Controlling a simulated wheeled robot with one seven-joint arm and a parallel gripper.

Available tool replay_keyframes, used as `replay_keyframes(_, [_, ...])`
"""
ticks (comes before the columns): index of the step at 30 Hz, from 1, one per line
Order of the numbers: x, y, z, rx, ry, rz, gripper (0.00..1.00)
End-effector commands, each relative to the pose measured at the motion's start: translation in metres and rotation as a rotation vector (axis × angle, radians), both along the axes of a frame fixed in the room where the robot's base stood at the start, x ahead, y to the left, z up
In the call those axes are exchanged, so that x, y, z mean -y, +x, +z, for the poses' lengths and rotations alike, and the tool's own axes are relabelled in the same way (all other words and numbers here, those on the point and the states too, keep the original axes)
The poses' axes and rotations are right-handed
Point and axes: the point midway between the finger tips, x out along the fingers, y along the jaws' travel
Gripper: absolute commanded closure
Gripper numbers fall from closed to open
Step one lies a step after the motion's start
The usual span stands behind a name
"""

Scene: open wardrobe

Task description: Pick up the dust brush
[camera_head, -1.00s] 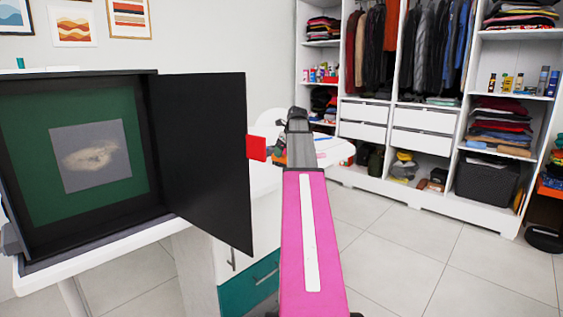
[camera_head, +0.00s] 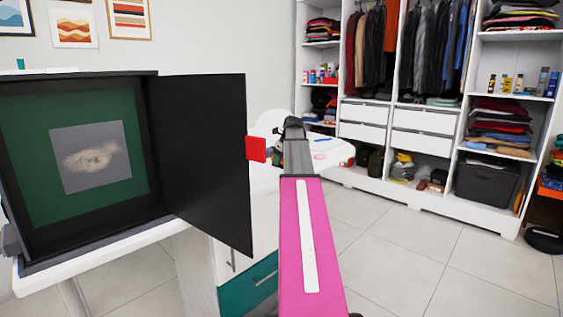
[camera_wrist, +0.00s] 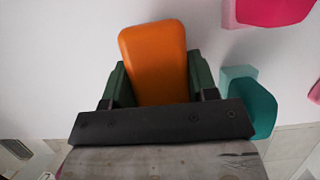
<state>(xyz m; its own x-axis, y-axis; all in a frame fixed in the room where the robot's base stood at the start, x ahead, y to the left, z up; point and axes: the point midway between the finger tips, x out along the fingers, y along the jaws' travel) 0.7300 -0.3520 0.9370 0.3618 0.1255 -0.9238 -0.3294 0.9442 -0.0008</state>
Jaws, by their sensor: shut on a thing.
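In the wrist view, my gripper (camera_wrist: 158,85) is shut on an orange, rounded block-shaped thing (camera_wrist: 155,55), which I take to be the dust brush. Dark green fingers press on both of its sides. Only its orange part shows; the rest is hidden, and I cannot see bristles. In the head view, my pink and grey arm reaches away toward the white table (camera_head: 320,160), and its far end hides the gripper and the held thing.
A black box (camera_head: 75,75) with its door (camera_head: 200,150) open toward my arm stands at left; a red block (camera_head: 256,149) is at the door's edge. Pink (camera_wrist: 270,8) and teal (camera_wrist: 250,105) things lie near the gripper. The wardrobe (camera_head: 430,195) is behind right; the floor before it is clear.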

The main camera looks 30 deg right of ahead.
Motion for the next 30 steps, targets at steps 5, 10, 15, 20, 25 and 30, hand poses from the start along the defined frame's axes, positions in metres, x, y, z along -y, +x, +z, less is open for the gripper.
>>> replay_keyframes(5, [0.0, 0.0, 0.007, 0.001, 0.0, 0.0, 0.72])
replay_keyframes(10, [0.001, 0.001, 0.027, 0.001, -0.001, 0.0, 0.72])
replay_keyframes(15, [-0.023, -0.007, 0.053, 0.002, 0.0, 0.004, 0.72])
replay_keyframes(20, [-0.057, -0.016, 0.074, 0.002, 0.0, 0.003, 0.72])
replay_keyframes(25, [-0.087, -0.024, 0.093, 0.0, 0.0, 0.002, 0.72])
replay_keyframes(30, [-0.105, -0.028, 0.104, 0.0, 0.0, 0.0, 0.72])
